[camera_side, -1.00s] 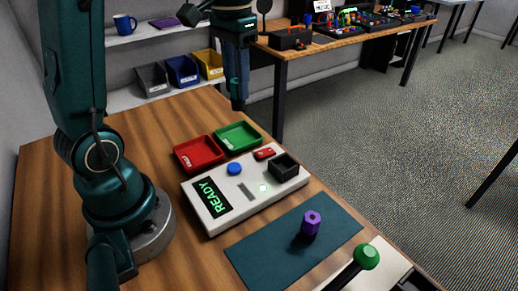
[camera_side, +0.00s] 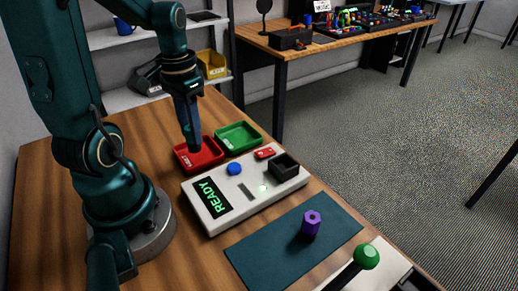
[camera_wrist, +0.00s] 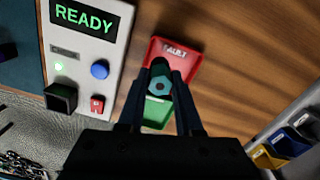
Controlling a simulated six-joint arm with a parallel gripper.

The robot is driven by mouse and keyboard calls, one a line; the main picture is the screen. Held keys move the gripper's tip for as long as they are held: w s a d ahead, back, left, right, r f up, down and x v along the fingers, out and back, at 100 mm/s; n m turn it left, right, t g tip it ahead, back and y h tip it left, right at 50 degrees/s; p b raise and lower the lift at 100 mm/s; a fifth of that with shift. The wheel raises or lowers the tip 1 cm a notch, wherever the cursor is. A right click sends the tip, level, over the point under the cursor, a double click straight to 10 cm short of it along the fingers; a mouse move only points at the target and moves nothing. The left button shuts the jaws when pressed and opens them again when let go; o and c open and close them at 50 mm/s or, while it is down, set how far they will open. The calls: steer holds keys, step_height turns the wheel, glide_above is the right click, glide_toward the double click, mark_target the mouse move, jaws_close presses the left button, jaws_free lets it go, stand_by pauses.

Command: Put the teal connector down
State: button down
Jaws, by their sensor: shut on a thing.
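My gripper (camera_side: 192,150) is shut on the teal connector (camera_wrist: 159,86), which shows as a small teal hexagonal piece between the fingertips in the wrist view. In the side view the connector cannot be told apart from the dark fingers. The fingertips hang over or just in front of the red tray (camera_side: 184,165), labelled FAULT in the wrist view (camera_wrist: 184,66); their exact height above it is unclear. The green tray (camera_side: 240,136) sits right beside the red one. In the wrist view my fingers partly hide the green tray (camera_wrist: 157,112).
A white test box (camera_side: 208,180) reads READY and has a blue button (camera_side: 234,169), a red part (camera_side: 265,153) and a black socket block (camera_side: 289,166). A purple connector (camera_side: 311,223) stands on the dark mat (camera_side: 262,259). A green-knobbed lever (camera_side: 366,256) is at the front.

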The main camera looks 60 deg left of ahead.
steer(key=shift+f, duration=2.05)
steer(key=shift+f, duration=0.1)
steer(key=c, duration=0.6)
jaws_free()
